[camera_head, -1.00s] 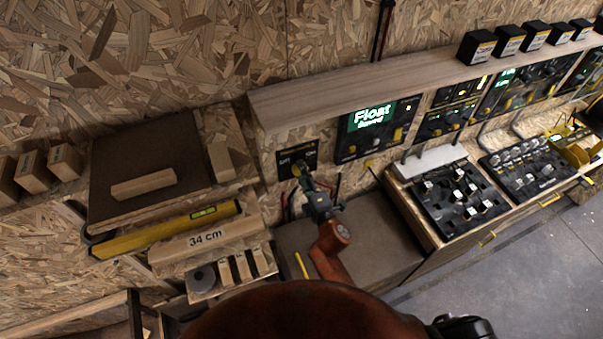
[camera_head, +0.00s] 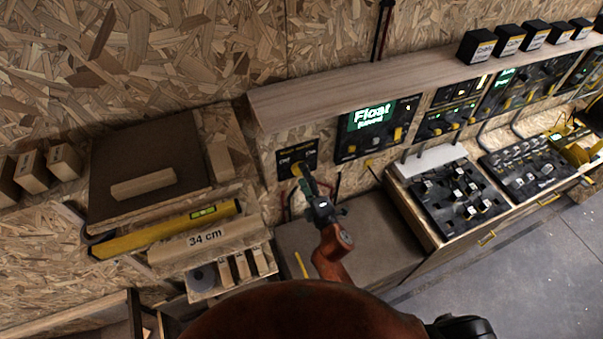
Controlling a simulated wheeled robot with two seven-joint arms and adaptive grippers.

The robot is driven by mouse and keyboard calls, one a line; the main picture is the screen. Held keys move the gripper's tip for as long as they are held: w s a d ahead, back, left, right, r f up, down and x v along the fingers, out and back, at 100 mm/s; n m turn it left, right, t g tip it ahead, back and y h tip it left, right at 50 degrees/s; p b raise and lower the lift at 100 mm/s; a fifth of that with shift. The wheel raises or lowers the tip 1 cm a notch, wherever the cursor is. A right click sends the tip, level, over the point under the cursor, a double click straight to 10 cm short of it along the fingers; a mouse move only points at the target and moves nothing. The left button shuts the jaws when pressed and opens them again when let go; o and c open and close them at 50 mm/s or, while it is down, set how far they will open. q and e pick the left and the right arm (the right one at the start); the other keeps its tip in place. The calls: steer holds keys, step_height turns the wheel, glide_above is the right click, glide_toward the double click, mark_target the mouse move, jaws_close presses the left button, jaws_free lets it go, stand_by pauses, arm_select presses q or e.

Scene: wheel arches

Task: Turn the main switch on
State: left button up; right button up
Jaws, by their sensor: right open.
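The main switch is a black plate (camera_head: 297,156) with a yellow knob (camera_head: 296,169) on the chipboard wall, left of the lit "Float" panel (camera_head: 375,129). Small lettering above the knob is only partly readable. My right gripper (camera_head: 303,175) reaches up from below with its tips at the knob. The tips overlap the knob's lower right side, and I cannot tell whether they touch it. The jaws are open. My left gripper does not show.
A wooden shelf (camera_head: 420,72) juts out above the panels. A brown bench top (camera_head: 375,235) lies below. On the left are a yellow spirit level (camera_head: 165,229) and a "34 cm" block (camera_head: 206,238). Module trays (camera_head: 460,197) stand to the right.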

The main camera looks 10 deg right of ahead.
steer(key=s+d, duration=0.2)
steer(key=s, duration=0.7)
steer(key=shift+s, duration=0.4)
